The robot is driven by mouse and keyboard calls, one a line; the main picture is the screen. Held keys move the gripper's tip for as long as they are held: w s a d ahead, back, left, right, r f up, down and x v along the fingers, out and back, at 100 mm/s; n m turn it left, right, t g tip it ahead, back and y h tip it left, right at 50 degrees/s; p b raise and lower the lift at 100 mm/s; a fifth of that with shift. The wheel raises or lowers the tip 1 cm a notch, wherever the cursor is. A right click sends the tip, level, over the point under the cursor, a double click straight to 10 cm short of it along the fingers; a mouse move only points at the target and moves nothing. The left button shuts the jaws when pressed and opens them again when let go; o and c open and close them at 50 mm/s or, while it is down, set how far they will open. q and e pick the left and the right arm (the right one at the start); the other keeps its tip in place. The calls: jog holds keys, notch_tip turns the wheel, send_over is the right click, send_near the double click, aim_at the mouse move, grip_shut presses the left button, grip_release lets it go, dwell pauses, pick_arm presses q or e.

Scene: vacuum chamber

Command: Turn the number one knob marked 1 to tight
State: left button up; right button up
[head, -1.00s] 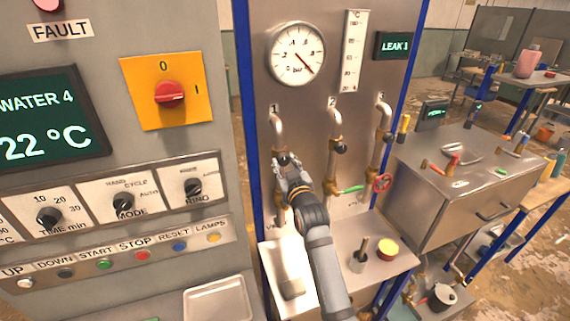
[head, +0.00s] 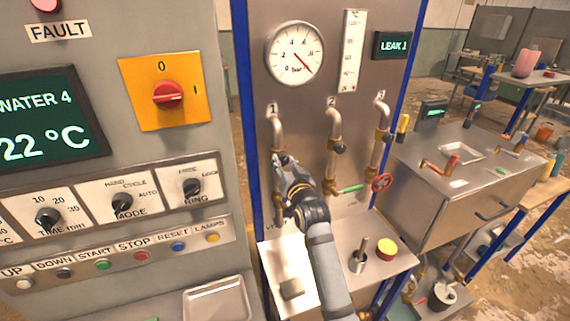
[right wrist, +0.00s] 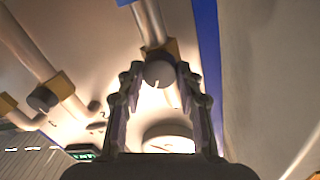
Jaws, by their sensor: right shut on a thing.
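The pipe marked 1 (head: 278,130) is the leftmost of the pipes on the steel panel, with its label above the bend. My right gripper (head: 280,161) is at the valve on this pipe and largely hides its knob in the head view. In the right wrist view the round grey number one knob (right wrist: 159,74) sits between the two fingertips, in front of a brass fitting. My right gripper (right wrist: 158,82) is shut on this knob. No marking on the knob can be read. The display (head: 394,45) reads LEAK 1. My left gripper is not in view.
The pipe marked 2 (head: 333,122) with its dark knob (head: 339,147) stands to the right. A dial gauge (head: 295,54) is above. The control cabinet (head: 226,190) stands close on the left. A small shelf (head: 335,262) is below.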

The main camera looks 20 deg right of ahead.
jog(key=m, duration=0.6)
jog(key=shift+d+f+y, duration=0.1)
jog(key=shift+y, duration=0.2)
jog(key=m, duration=0.4)
jog(key=shift+m+y, duration=0.3)
jog(key=shift+m, duration=0.1)
jog(key=o, duration=0.7)
jog(key=shift+r, duration=0.2)
jog(key=o, duration=0.3)
jog(key=shift+w, duration=0.15)
jog(key=shift+o, duration=0.9)
jog(key=shift+w+a+f, duration=0.15)
jog(key=shift+w+a, duration=0.05)
jog(key=shift+s, duration=0.1)
